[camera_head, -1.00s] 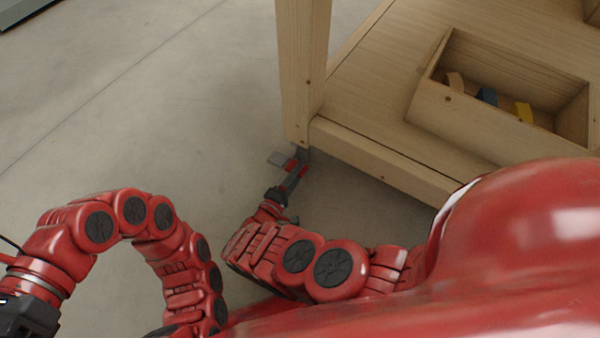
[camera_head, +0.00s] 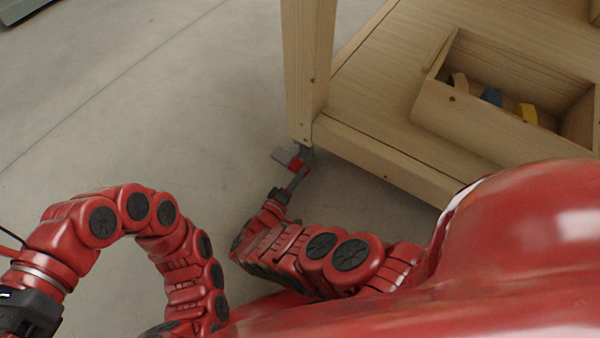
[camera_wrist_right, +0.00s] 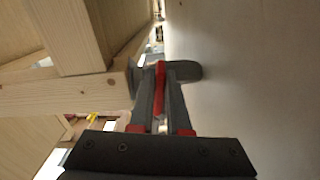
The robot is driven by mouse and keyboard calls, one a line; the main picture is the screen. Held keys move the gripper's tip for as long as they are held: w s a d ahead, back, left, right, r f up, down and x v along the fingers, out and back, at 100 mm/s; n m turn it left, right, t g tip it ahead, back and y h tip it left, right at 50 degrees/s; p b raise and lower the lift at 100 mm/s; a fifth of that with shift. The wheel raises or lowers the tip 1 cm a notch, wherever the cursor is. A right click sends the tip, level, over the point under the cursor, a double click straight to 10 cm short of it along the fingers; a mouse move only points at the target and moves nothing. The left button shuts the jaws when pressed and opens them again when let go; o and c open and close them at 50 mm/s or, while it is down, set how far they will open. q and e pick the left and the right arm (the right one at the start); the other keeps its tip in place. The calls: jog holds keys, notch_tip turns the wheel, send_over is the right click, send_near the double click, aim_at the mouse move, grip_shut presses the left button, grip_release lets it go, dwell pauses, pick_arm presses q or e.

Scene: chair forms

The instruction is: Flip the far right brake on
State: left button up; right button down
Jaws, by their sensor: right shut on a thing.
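The caster with its red brake (camera_head: 297,164) is under the corner post of a wooden cart. A grey plate (camera_head: 284,157) sticks out beside it. My right gripper (camera_head: 300,172) reaches low to this caster. In the right wrist view, the fingers (camera_wrist_right: 160,92) are shut on a narrow red piece (camera_wrist_right: 160,75), which looks like the brake lever. A dark grey rounded part (camera_wrist_right: 187,71) shows just beyond the fingertips. The wheel is mostly hidden. My left arm bends at the left, with its dark wrist end (camera_head: 28,312) at the frame's edge; its fingers do not show.
The wooden cart (camera_head: 385,155) stands at the upper right, its corner post (camera_head: 308,75) right above the caster. An open wooden box (camera_head: 470,118) on its shelf holds blue and yellow pieces. The concrete floor left of the post is clear.

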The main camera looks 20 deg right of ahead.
jog(key=shift+f+m, duration=0.15)
jog(key=shift+m, duration=0.25)
jog(key=c, duration=0.9)
grip_release()
